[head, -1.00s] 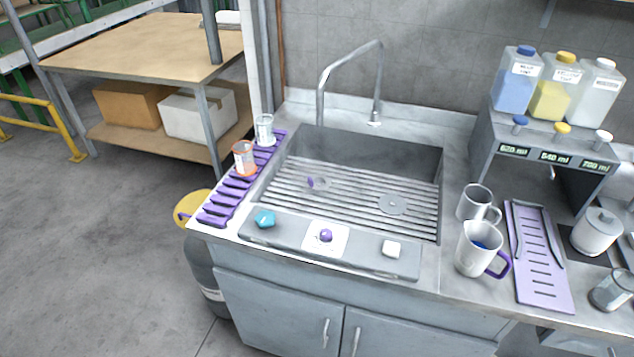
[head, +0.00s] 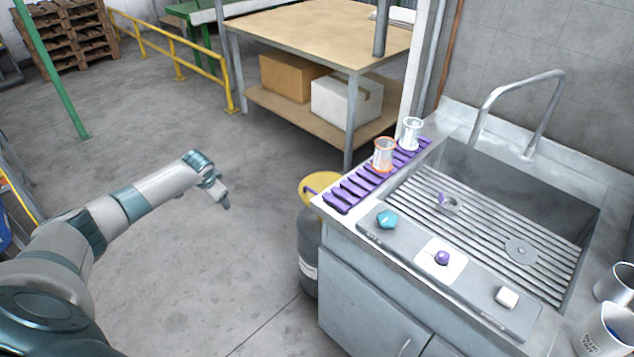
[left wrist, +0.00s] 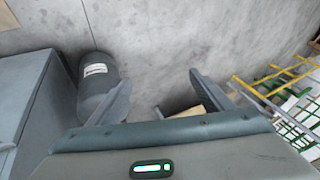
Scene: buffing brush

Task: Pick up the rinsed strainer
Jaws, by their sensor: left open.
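A small round metal piece with a purple part (head: 450,204), which looks like the strainer, lies on the ribbed sink floor in the head view. My left gripper (head: 224,199) hangs over the open floor, well left of the sink and apart from it. In the left wrist view its two fingers (left wrist: 162,98) are spread, with nothing between them. The sink is not seen in that view. My right gripper is not in view.
A purple rack (head: 345,195) on the sink's left rim holds an orange-banded cup (head: 384,155) and a clear one (head: 411,133). A teal knob (head: 387,219) sits on the front ledge. A grey cylinder (head: 309,255) stands beside the cabinet. Mugs stand at right.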

